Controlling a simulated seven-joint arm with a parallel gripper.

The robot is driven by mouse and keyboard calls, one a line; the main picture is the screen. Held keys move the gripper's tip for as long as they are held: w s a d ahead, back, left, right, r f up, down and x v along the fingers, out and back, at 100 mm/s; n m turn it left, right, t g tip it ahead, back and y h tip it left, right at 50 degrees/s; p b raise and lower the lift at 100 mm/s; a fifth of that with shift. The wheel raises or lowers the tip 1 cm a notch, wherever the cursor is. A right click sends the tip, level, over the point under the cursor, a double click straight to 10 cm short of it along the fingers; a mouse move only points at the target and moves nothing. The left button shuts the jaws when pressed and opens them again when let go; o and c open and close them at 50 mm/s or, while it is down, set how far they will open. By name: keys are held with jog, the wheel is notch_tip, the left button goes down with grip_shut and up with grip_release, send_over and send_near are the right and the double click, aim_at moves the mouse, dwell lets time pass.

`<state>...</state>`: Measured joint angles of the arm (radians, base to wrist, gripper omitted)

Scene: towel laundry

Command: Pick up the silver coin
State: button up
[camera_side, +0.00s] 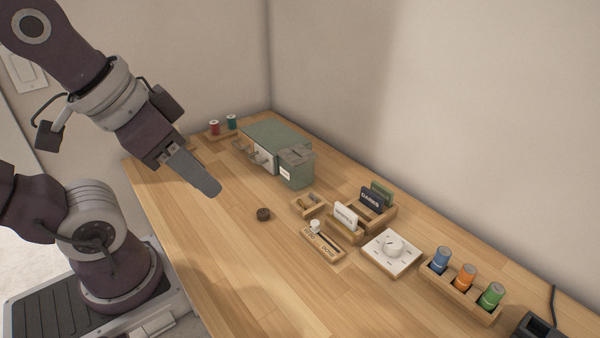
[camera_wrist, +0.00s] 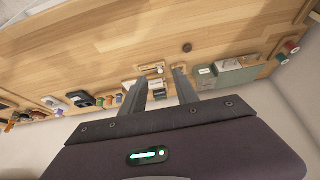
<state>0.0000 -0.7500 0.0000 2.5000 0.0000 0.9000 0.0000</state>
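I cannot make out a silver coin for certain in either view. A small wooden tray (camera_side: 308,205) in front of the green box holds small items too tiny to identify. My gripper (camera_side: 208,188) hangs above the left part of the table, pointing down and to the right, in the air. In the wrist view my gripper (camera_wrist: 160,78) shows two fingers spread apart with nothing between them. The side view shows the fingers overlapping.
A dark round piece (camera_side: 263,214) lies on bare wood. A green box (camera_side: 275,145) stands at the back. A slider tray (camera_side: 323,242), card holder (camera_side: 375,212), white dial (camera_side: 391,252) and battery-like cylinders (camera_side: 465,277) stand to the right. The table's front is clear.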

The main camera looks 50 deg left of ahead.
dwell(0.4)
jog(key=c, duration=0.6)
jog(key=n+g, duration=0.5)
jog(key=n, duration=1.3)
send_over(313, 195)
notch_tip(313, 195, down, 12)
notch_tip(313, 195, down, 8)
